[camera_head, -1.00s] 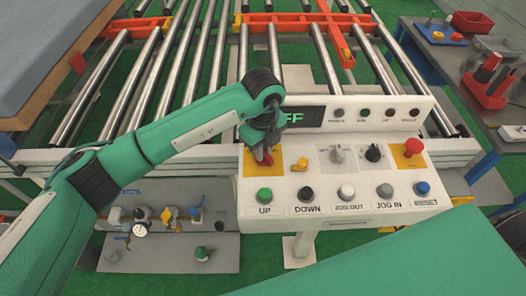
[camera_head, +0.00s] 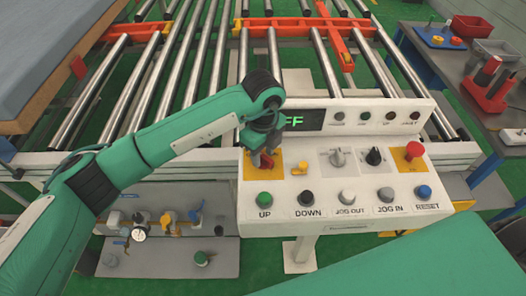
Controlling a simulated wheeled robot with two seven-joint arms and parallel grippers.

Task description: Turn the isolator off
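The isolator is a red rotary handle (camera_head: 266,162) on a yellow plate (camera_head: 250,172) at the left of the white control panel (camera_head: 340,225). My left gripper (camera_head: 262,153) is right over the handle, with its fingers pointing down at it. The gripper hides much of the handle, and I cannot tell whether the fingers are closed on it. The display (camera_head: 300,120) behind shows green letters ending in "FF", its left part covered by my gripper. My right gripper is not in view.
The panel also carries a yellow switch (camera_head: 300,169), a grey knob (camera_head: 338,157), a black knob (camera_head: 374,156), a red emergency button (camera_head: 413,150) and a row of labelled push buttons. Metal rollers (camera_head: 205,75) lie behind. A grey mattress (camera_head: 50,45) is at the upper left.

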